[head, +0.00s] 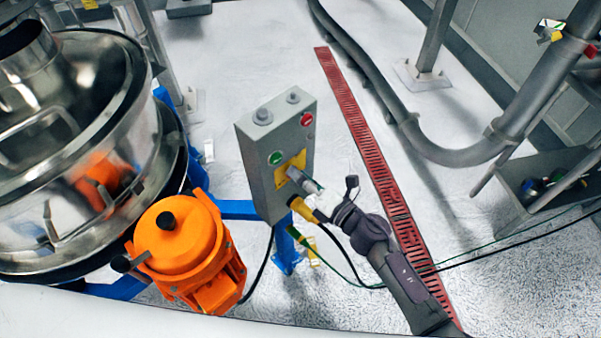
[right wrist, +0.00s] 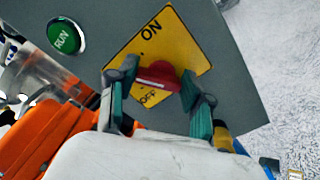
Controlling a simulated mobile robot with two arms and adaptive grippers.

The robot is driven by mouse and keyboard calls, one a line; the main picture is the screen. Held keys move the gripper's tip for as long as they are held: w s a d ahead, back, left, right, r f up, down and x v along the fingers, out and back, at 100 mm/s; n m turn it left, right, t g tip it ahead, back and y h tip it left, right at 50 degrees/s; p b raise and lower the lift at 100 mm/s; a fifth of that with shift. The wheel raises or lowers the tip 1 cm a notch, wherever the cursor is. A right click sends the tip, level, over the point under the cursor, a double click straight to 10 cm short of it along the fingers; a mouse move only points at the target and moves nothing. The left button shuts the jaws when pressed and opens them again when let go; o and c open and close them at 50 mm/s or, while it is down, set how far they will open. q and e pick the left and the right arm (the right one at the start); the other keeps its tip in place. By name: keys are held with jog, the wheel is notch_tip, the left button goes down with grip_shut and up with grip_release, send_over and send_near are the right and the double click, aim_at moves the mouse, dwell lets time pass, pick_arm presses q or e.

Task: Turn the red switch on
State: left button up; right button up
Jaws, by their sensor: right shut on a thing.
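The red switch (right wrist: 157,75) sits on a yellow ON/OFF plate (right wrist: 181,47) in the right wrist view. ON is printed above it and OFF below it. In the head view, the right gripper (head: 304,181) is at the front of the grey control box (head: 258,187), by the yellow plate (head: 281,174). The switch is hidden there. My left gripper is not in view.
A green RUN button (right wrist: 66,37) and a red button (head: 306,119) are on the box. A yellow plug (head: 303,208) with cables is just below the gripper. An orange motor (head: 180,240) and a steel sifter (head: 110,110) stand left.

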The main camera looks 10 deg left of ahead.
jog(key=shift+w+d+f+m+p, duration=0.1)
jog(key=shift+m+p, duration=0.4)
jog(key=shift+m, duration=1.15)
jog(key=shift+f+m+p, duration=0.1)
jog(key=shift+m+p, duration=0.35)
jog(key=shift+m, duration=1.2)
jog(key=o, duration=1.2)
jog(key=shift+c, duration=0.2)
jog(key=v, duration=1.2)
